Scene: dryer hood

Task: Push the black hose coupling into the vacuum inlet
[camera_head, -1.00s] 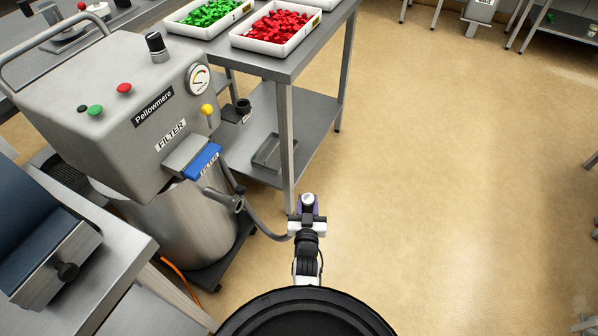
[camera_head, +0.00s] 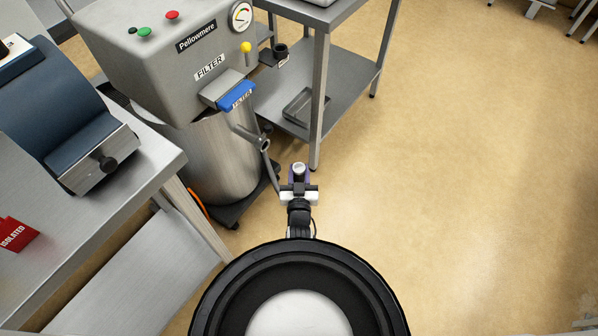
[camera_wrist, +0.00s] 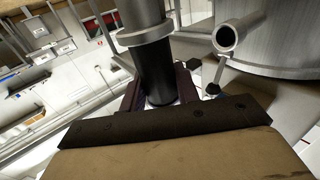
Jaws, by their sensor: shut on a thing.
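The black hose coupling (camera_wrist: 156,72) is a dark cylinder with a grey collar, seen in the wrist view between the dark purple fingers of my gripper (camera_wrist: 160,92). In the head view my gripper (camera_head: 299,178) is shut on it, with a pale round part between the fingers; the coupling itself is mostly hidden there. The vacuum inlet (camera_head: 251,137) is a grey pipe stub on the steel drum (camera_head: 222,160). Its open end shows in the wrist view (camera_wrist: 228,37), right of the coupling and apart from it. My gripper is below and right of the inlet.
The Pellowmere machine (camera_head: 160,60) has a blue filter handle (camera_head: 236,96). A steel table (camera_head: 318,100) with a lower shelf stands behind. A bench (camera_head: 150,160) is at left. The floor at right is clear.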

